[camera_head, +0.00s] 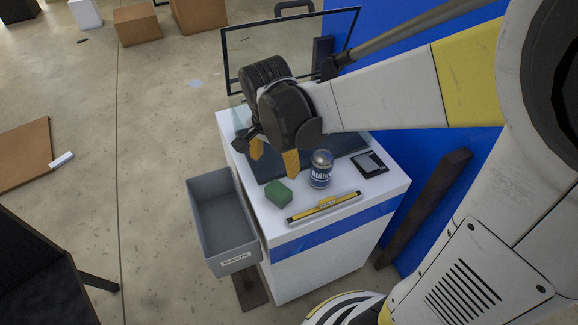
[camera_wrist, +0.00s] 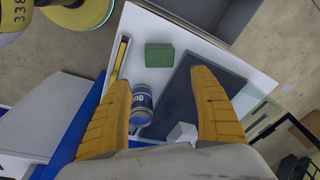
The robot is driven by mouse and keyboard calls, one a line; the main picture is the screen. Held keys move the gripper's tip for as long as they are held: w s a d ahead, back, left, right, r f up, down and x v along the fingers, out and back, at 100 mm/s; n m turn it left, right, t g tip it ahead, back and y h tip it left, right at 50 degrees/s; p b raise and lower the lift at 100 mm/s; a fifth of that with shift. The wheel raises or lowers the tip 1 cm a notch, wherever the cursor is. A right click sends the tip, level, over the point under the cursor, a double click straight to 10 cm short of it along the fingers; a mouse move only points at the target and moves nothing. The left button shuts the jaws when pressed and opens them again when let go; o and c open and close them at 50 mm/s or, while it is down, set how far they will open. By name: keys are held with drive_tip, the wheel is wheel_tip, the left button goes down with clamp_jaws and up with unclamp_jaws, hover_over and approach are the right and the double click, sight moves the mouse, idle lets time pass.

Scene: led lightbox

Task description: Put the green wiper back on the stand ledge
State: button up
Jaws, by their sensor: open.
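The green wiper (camera_head: 279,193) is a small green block lying on the white stand top (camera_head: 252,193), near its left front corner. It also shows in the wrist view (camera_wrist: 159,57), beyond my fingertips and between their lines. My gripper (camera_head: 274,158) is open, with its two yellow fingers pointing down above the stand, behind the wiper. Nothing is held between the fingers in the wrist view (camera_wrist: 160,78). A dark panel (camera_wrist: 190,95) lies on the stand top below the fingers. I cannot make out which edge is the ledge.
A labelled can (camera_head: 320,172) stands right of the wiper, and a yellow bar (camera_head: 325,207) lies along the front edge. A black device (camera_head: 370,164) is at the right. A grey waste bin (camera_head: 190,205) is left of the stand; a framed glass panel (camera_head: 290,50) stands behind.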

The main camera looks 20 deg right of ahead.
drive_tip(key=s+d+r+n+t+y, duration=0.1)
drive_tip(key=s+r+n+t, duration=0.4)
drive_tip(key=s+r+n, duration=0.3)
drive_tip(key=s+n, duration=0.2)
drive_tip(key=n, duration=0.1)
drive_tip(key=shift+s+d, duration=0.15)
drive_tip(key=shift+s, duration=0.1)
drive_tip(key=shift+d, duration=0.1)
